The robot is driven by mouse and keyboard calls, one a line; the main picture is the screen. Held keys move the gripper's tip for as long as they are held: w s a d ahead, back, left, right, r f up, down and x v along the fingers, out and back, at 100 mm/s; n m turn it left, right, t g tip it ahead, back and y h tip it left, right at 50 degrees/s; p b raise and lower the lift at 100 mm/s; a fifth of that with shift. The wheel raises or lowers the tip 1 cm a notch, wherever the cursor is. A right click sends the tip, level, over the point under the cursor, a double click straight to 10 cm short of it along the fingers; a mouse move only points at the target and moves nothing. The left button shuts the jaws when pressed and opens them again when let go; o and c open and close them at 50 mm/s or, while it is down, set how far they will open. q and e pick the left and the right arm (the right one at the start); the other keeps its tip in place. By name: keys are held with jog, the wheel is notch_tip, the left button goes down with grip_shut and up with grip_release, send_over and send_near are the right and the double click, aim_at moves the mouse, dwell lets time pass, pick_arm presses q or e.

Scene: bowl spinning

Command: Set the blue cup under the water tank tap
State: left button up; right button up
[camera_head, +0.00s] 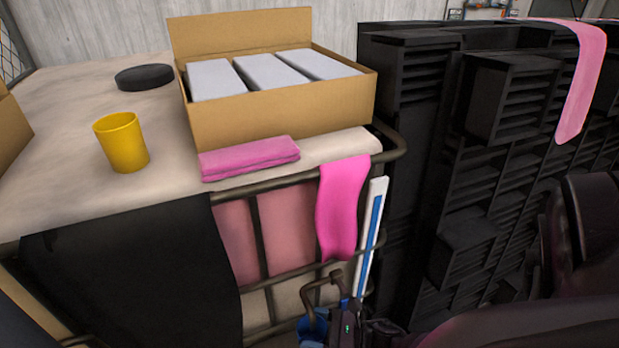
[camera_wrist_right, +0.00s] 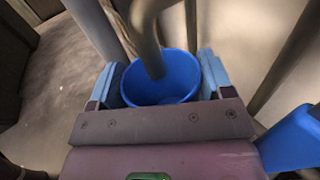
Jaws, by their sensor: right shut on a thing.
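The blue cup (camera_head: 312,328) is low at the bottom edge of the head view, beside the front of the caged water tank (camera_head: 285,230). My right gripper (camera_wrist_right: 160,85) is shut on the blue cup (camera_wrist_right: 150,92), with one finger on each side of it in the wrist view. The curved tap (camera_head: 322,283) is just above the cup; in the wrist view its pipe (camera_wrist_right: 150,50) comes down over the cup's opening. Whether the cup rests on anything is hidden. My left gripper is not in view.
On the tank top are a yellow cup (camera_head: 122,141), a cardboard box (camera_head: 270,122), a pink folded cloth (camera_head: 249,158) and a black lid (camera_head: 145,77). A pink cloth (camera_head: 341,210) hangs near the tap. Black crates (camera_head: 470,160) fill the right. A blue object (camera_wrist_right: 290,140) is close by.

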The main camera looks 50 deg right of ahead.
aim_at(315, 338)
notch_tip(315, 338, down, 4)
jog(key=shift+s+r+b, duration=0.1)
jog(key=shift+r+b, duration=0.1)
jog(key=shift+b, duration=0.55)
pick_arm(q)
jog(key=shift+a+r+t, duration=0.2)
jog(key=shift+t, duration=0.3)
pick_arm(e)
jog(key=shift+f, duration=0.3)
jog(key=o, duration=0.6)
jog(key=shift+f, duration=0.15)
jog(key=shift+s+d+r, duration=0.1)
jog(key=shift+s+r, duration=0.05)
jog(key=shift+r, duration=0.05)
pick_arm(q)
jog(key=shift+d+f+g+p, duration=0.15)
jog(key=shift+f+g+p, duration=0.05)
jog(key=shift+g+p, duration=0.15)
pick_arm(e)
jog(key=v, duration=1.1)
jog(key=shift+s+d, duration=0.15)
jog(key=shift+s, duration=0.05)
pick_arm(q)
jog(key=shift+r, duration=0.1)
